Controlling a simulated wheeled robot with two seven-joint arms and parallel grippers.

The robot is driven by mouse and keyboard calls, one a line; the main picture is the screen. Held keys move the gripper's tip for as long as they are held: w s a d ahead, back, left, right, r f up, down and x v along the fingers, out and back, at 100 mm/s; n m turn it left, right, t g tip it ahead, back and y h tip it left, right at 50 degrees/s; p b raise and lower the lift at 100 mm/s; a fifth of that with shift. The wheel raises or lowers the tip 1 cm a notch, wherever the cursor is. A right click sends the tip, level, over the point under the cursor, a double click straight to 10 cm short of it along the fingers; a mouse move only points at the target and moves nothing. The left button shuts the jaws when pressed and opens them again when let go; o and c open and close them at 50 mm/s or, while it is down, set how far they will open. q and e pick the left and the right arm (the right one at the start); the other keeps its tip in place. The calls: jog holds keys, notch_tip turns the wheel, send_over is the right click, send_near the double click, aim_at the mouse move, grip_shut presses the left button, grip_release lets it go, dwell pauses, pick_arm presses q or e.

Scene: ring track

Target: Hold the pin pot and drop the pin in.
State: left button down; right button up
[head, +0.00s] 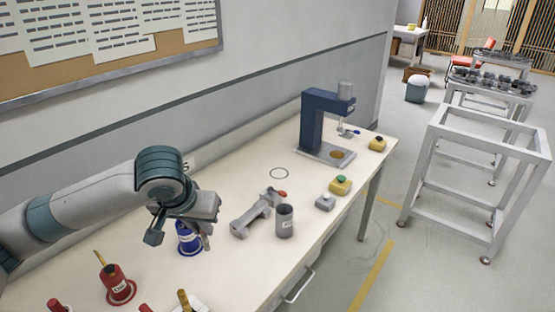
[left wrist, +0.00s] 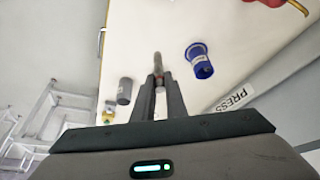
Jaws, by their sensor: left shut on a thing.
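The pin pot looks to be the grey upright cylinder with a small label (head: 284,222), near the table's front edge. It also shows in the left wrist view (left wrist: 125,91), left of the fingers. My left gripper (head: 204,222) is above the table beside the blue can, left of and apart from the pot. It is shut on a slim grey-brown pin (head: 207,242) that hangs below the fingers; in the left wrist view the pin (left wrist: 157,61) sticks out past the fingertips. My right gripper is not in view. The inside of the pot cannot be made out.
A blue can (head: 189,240) stands close to the left gripper. A grey tool with a red tip (head: 255,214) lies between gripper and pot. A blue press (head: 313,122) stands at the back, with button boxes (head: 340,186) nearby.

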pick_arm(q)
jog(key=w+d+r+m+h, duration=0.1)
jog(key=w+d+m+h, duration=0.1)
jog(key=w+d, duration=0.3)
jog(key=w+d+r+m+h+b, duration=0.1)
jog(key=w+d+m, duration=0.3)
jog(key=w, duration=0.5)
jog(key=w+d+r+m+h, duration=0.2)
jog(key=w+d+m+h, duration=0.1)
jog(key=w+d, duration=0.4)
jog(key=shift+w+d+r+t+b, duration=0.2)
jog(key=shift+w+r+t+b, duration=0.05)
jog(key=shift+t+b, duration=0.05)
